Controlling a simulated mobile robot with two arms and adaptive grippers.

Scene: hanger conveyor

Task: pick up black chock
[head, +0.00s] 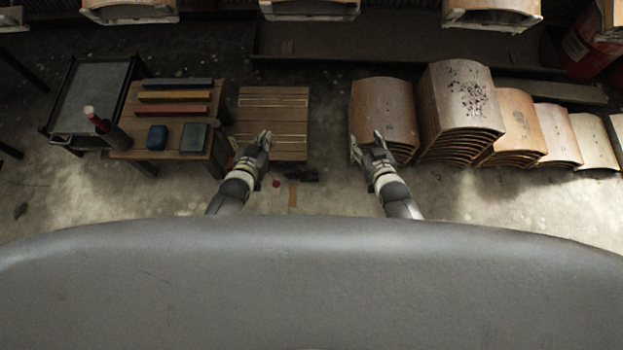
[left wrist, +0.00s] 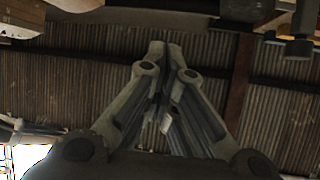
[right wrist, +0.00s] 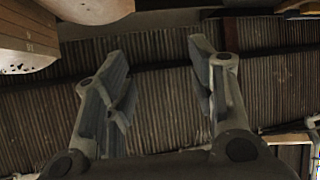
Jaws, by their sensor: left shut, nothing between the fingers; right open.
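A long dark bar (head: 178,83), which looks like the black chock, lies along the far side of a wooden table (head: 130,129) at the left in the head view. Yellow (head: 174,96) and red (head: 173,109) bars lie parallel on its near side. My left gripper (head: 264,138) is shut and empty, to the right of the table and apart from the bar; its closed fingertips show in the left wrist view (left wrist: 164,50). My right gripper (head: 366,144) is open and empty, farther right; its spread fingers show in the right wrist view (right wrist: 157,60). Neither wrist view shows the bar.
A blue box (head: 157,137) and a grey-green box (head: 194,138) sit on the table's near part. A dark cart (head: 88,95) with a red-and-white bottle (head: 95,118) adjoins it. Curved wooden stacks (head: 384,110) stand right.

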